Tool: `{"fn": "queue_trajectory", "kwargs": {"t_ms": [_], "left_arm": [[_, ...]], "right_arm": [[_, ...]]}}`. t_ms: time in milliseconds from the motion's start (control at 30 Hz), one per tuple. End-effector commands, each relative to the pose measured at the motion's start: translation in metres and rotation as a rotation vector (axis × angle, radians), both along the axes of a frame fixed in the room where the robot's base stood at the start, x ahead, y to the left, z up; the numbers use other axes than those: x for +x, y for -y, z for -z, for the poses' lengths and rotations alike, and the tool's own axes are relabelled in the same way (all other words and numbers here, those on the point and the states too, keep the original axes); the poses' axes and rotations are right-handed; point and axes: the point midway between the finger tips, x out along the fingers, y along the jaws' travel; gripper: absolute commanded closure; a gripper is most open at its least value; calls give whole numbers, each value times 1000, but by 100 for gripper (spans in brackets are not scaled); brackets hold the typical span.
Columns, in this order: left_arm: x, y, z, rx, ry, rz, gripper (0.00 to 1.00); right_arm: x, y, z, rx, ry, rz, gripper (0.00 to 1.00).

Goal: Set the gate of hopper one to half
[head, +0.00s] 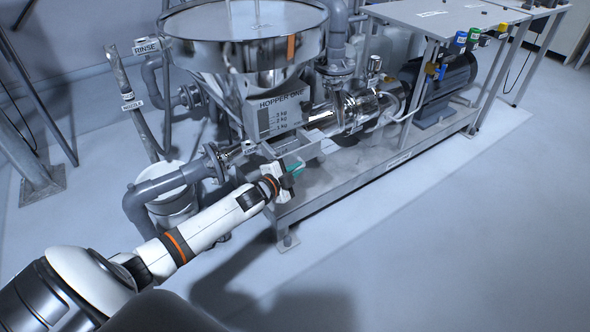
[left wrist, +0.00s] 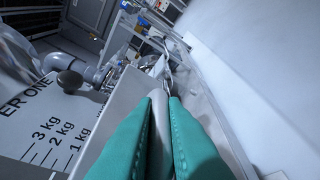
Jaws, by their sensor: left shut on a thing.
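Hopper one is a shiny steel vessel (head: 245,58) with a grey label plate (head: 278,113) reading "HOPPER ONE" and a 1 to 3 kg scale. The scale plate also shows in the left wrist view (left wrist: 50,125). Below it a flat grey metal gate part (head: 300,148) sticks out toward the front. My left gripper (head: 294,170) is at the front edge of this part. In the left wrist view its teal fingers (left wrist: 160,100) are shut on a narrow grey bar, which looks like the gate's handle (left wrist: 158,130). How far the gate stands open cannot be told. My right gripper is not in view.
A grey pipe with a flange (head: 165,185) and a white bucket (head: 172,207) stand left of the gate. A pump and motor (head: 440,88) sit on the steel skid (head: 385,165) to the right. The floor in front is clear (head: 440,250).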

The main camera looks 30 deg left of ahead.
Motion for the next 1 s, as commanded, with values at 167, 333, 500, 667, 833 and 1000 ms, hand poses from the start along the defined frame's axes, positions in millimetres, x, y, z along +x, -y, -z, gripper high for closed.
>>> {"fn": "queue_trajectory", "kwargs": {"t_ms": [167, 333, 500, 667, 833, 1000], "left_arm": [[3, -4, 0, 3, 0, 1, 100], [13, -29, 0, 5, 0, 0, 100], [16, -37, 0, 2, 0, 0, 100], [16, -37, 0, 0, -1, -1, 100], [16, -37, 0, 0, 0, 0, 70], [16, -37, 0, 0, 0, 0, 67]], "right_arm": [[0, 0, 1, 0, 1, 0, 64], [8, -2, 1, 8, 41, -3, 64], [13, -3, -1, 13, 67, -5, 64], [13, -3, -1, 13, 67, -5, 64], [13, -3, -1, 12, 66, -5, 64], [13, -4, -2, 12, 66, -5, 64]]}}
